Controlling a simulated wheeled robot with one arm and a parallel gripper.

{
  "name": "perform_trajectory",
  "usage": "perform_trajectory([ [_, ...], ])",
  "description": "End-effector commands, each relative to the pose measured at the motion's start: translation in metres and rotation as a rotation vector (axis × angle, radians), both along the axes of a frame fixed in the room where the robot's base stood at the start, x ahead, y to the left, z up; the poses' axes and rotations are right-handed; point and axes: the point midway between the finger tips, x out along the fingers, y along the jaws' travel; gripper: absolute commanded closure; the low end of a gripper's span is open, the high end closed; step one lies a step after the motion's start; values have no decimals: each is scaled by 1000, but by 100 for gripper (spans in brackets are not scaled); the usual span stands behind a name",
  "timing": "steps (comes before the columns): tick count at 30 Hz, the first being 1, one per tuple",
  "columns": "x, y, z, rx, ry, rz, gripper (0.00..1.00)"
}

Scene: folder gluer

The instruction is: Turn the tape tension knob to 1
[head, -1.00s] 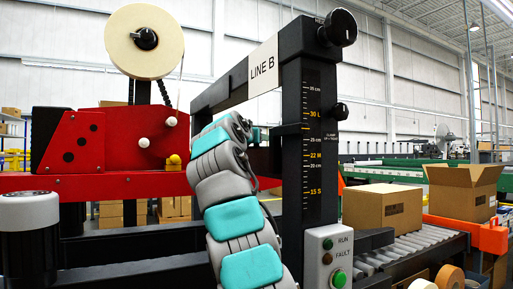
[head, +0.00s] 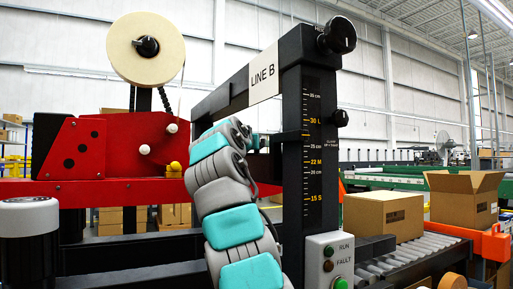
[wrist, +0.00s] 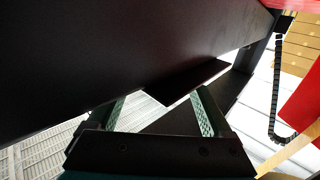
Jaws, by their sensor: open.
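The taping machine shows in the head view with a red head (head: 110,150) and a cream tape roll (head: 122,62) above it. A black knob (head: 147,47) sits at the roll's hub; I cannot tell whether it is the tape tension knob, and no readable dial shows there. My arm rises in front of the machine, and my gripper is mostly hidden behind it in the head view.
A black post (head: 293,200) with a height scale and large black knob (head: 337,35) stands right of my arm. A RUN/FAULT panel (head: 330,255) is low on it. Cardboard boxes (head: 383,215) sit on the roller conveyor at right. A cable chain (wrist: 275,95) hangs at the wrist view's right.

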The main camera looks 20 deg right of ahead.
Motion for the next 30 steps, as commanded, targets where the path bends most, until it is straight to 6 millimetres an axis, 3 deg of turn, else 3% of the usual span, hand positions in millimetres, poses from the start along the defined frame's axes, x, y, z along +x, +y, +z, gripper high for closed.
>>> perform_trajectory([
  [13, -48, 44, -2, -2, -1, 0, 16],
  [30, -51, 47, -1, -1, 0, 1, 16],
])
